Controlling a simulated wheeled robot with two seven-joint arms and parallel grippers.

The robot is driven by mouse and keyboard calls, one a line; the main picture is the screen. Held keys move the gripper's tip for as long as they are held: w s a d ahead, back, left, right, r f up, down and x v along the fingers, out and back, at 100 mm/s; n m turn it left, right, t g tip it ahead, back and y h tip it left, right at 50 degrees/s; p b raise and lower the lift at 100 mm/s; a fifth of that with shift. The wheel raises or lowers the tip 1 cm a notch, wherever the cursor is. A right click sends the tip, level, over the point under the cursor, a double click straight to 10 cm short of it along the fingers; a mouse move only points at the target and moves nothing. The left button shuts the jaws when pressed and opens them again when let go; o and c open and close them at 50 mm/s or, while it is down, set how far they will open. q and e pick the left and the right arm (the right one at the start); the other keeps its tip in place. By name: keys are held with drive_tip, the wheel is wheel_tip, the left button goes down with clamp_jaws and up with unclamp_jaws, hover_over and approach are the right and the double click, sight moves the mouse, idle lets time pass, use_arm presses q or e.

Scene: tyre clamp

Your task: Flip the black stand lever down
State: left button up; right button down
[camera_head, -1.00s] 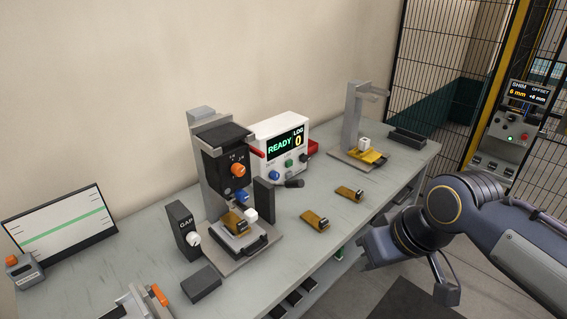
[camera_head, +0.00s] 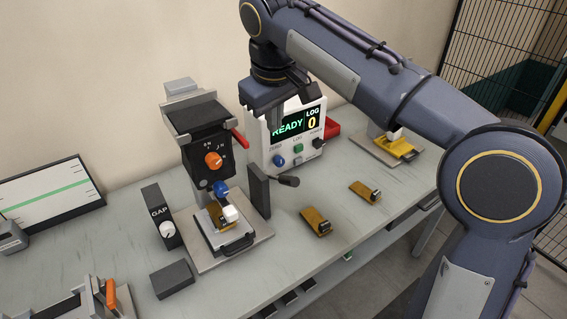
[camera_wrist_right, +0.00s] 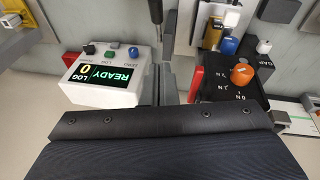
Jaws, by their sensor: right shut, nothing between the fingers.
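The stand (camera_head: 208,140) is a grey column with a black head, an orange knob and a blue tip over a small base plate. A short black lever (camera_head: 288,181) sticks out to the right beside the upright black plate (camera_head: 259,190) at the stand's right side. It points roughly sideways. A red lever (camera_head: 240,138) is on the right of the head. My right gripper (camera_head: 273,122) is shut and empty, pointing down above and left of the black lever, in front of the meter. It is apart from the lever in the head view. My left gripper is not in view.
The white READY meter (camera_head: 291,146) stands just behind my right gripper. It also shows in the right wrist view (camera_wrist_right: 104,76). A GAP block (camera_head: 160,215) stands left of the stand. Two brown pieces (camera_head: 316,221) lie on open bench at the right.

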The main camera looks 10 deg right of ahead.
hover_over(283, 176)
drive_tip(key=a, duration=0.2)
wheel_tip(283, 176, down, 9)
drive_tip(key=shift+s+d+f, duration=0.2)
drive_tip(key=shift+d+f, duration=0.1)
drive_tip(key=shift+f, duration=0.4)
drive_tip(key=shift+s+d+f, duration=0.2)
drive_tip(key=shift+d+f, duration=0.1)
drive_tip(key=shift+f, duration=0.35)
drive_tip(key=shift+s+d+f, duration=0.2)
drive_tip(key=shift+d+f, duration=0.1)
drive_tip(key=shift+f, duration=0.4)
drive_tip(key=shift+b, duration=0.3)
